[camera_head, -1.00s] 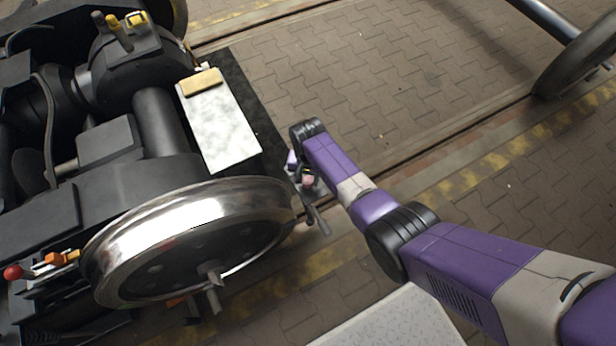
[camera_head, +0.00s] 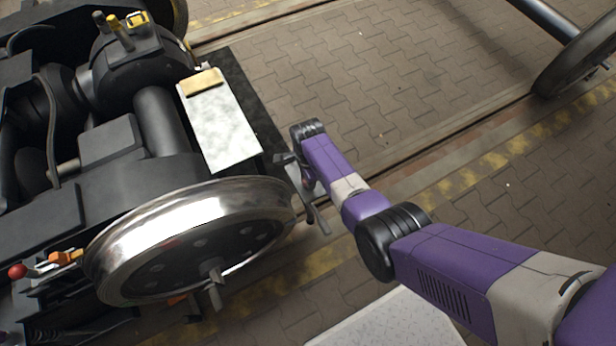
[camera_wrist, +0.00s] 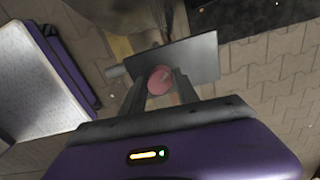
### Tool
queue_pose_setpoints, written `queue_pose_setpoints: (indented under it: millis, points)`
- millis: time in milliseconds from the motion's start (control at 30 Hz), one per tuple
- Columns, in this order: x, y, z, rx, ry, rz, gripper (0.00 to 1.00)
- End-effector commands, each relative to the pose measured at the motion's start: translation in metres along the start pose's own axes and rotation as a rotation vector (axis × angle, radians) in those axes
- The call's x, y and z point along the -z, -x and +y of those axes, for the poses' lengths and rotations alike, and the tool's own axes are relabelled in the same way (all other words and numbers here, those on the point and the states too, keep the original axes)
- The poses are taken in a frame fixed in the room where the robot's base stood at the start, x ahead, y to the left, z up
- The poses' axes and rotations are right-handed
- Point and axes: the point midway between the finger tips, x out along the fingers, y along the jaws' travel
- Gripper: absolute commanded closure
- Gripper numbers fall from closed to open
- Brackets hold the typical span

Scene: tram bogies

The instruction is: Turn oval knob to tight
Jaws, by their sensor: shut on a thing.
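The oval knob (camera_wrist: 160,80) shows in the wrist view as a small pinkish-red piece in front of a flat dark grey plate (camera_wrist: 204,60). The two fingers of my gripper (camera_wrist: 160,86) are closed on its sides. In the head view my gripper (camera_head: 300,176) is at the end of the purple arm, just right of the large shiny wheel (camera_head: 165,235). The knob is mostly hidden there by the hand. I cannot read any tight mark or the knob's angle.
The dark bogie (camera_head: 100,200) fills the left of the head view. A pale plate (camera_head: 222,130) with a tan block (camera_head: 202,81) lies on it. A lever with a red ball (camera_head: 17,271) is at the lower left.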

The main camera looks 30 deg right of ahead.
Motion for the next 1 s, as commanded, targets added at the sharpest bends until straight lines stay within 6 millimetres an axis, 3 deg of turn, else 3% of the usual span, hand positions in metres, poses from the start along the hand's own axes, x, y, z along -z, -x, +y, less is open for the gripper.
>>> queue_pose_setpoints:
  millis: [500,1000]
  points:
    - [-0.0003,0.0002,0.0003,-0.001,-0.419,0.0,1.0]
    - [0.0001,0.0002,0.0001,-0.001,-0.56,0.001,1.0]
